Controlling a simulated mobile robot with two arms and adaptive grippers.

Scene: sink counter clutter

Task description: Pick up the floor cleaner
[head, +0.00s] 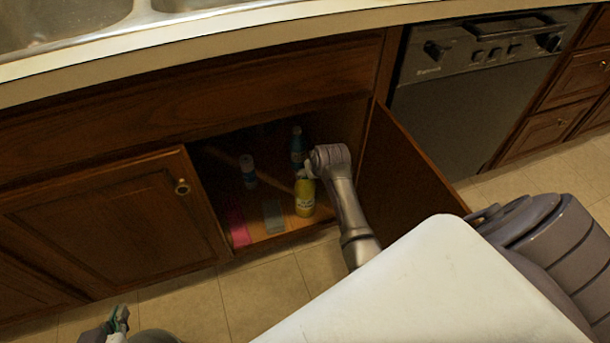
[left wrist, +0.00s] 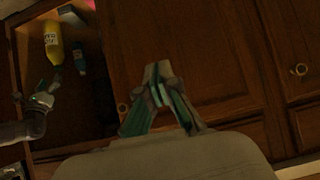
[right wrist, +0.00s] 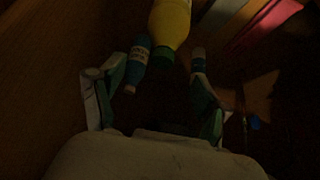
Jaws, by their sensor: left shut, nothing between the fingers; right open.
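Bottles stand in the open cabinet under the sink; I cannot read which label says floor cleaner. A yellow bottle (head: 305,199) with a green cap (right wrist: 170,60) stands near the front. A blue bottle (head: 298,146) is behind it, and a small blue-and-white bottle (head: 248,172) is to the left. My right gripper (right wrist: 157,85) is open inside the cabinet, close to the bottles and holding nothing. In the head view its fingers are mostly hidden by the wrist. My left gripper (head: 119,319) is shut and empty, low outside the cabinet; it also shows in the left wrist view (left wrist: 158,82).
The left cabinet door (head: 110,215) and the right door (head: 405,175) flank the opening. A pink item (head: 237,222) and a grey-green item (head: 273,215) lie on the cabinet floor. A dishwasher (head: 475,90) is at right. The cabinet interior is dark.

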